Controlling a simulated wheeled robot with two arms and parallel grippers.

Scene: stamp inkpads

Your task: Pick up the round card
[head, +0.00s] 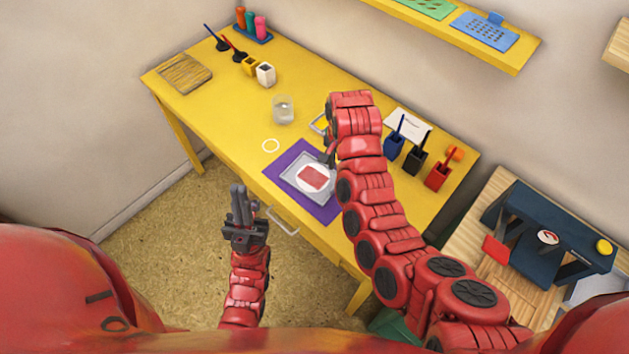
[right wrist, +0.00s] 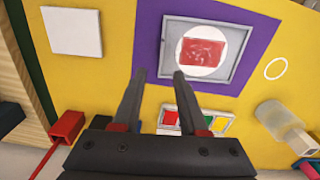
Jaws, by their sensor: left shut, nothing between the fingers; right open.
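The round card (head: 314,179) is white with a red rectangle on its face. It lies in a grey square tray (head: 291,177) on a purple mat (head: 276,168) near the yellow table's front edge. The right wrist view also shows the card (right wrist: 206,71) in its tray. My right gripper (right wrist: 160,74) is open and empty, its fingertips by the tray's edge, beside the card in that picture. In the head view my right arm covers part of the tray and mat. My left gripper (head: 239,189) is shut and empty, in front of the table.
A white ring (head: 271,145) is marked on the yellow table (head: 222,105). A glass (head: 283,109) stands behind it. Coloured inkpads (right wrist: 194,122) show beyond my right fingers. Blue, black and red holders (head: 438,176) stand at the right. The table's left middle is clear.

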